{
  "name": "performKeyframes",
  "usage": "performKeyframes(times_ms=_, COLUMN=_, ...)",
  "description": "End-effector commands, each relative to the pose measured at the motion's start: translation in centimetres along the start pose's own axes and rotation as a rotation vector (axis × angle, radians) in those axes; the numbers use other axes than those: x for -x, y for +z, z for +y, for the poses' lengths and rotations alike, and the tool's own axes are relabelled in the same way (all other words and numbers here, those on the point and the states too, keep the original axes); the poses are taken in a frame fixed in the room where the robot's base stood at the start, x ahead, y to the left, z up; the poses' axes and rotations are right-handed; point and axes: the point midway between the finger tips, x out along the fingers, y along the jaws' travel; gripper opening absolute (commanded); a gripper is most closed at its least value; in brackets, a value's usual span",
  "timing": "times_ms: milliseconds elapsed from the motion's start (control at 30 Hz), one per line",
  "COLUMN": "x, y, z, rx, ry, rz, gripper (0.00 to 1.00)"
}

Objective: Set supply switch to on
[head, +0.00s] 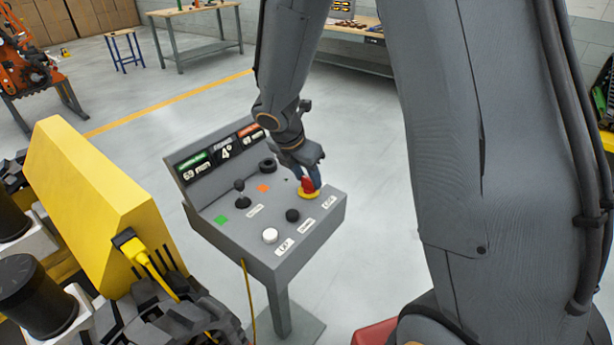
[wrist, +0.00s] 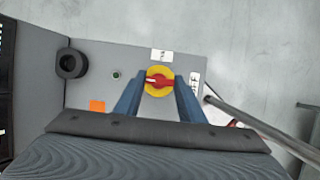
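The supply switch is a red rotary knob on a yellow round plate; it stands at the right rear of the sloped grey control panel in the head view (head: 309,188). In the wrist view the switch (wrist: 160,82) lies between my fingertips, its red handle about crosswise with a white mark on its left end. White labels sit beside it, too small to read surely. My gripper (head: 311,174) is over the switch, its two blue fingers apart, one on each side of the handle in the wrist view (wrist: 160,88). I cannot tell whether they touch it.
The grey panel (head: 235,233) also carries a black joystick (head: 240,191), a black ring-shaped part (head: 267,166), a black knob (head: 292,215), a white button (head: 270,236) and a display (head: 223,153). A yellow box (head: 100,200) stands close on the left. Open floor lies behind.

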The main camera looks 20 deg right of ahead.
Motion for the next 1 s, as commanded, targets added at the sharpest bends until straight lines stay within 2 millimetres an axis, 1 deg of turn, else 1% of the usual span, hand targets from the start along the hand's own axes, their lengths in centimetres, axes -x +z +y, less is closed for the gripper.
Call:
performKeyframes(times_ms=267, x=0.03, y=-0.01, z=0.03, rx=-0.021, ry=-0.009, rz=0.000, gripper=0.14)
performKeyframes(times_ms=467, x=0.05, y=-0.03, z=0.11, rx=-0.103, ry=-0.044, rz=0.001, gripper=0.14)
performKeyframes(times_ms=667, x=0.06, y=-0.03, z=0.23, rx=-0.249, ry=-0.105, rz=0.001, gripper=0.14)
performKeyframes(times_ms=1000, x=0.00, y=0.12, z=0.47, rx=-0.550, ry=-0.228, rz=0.000, gripper=0.14)
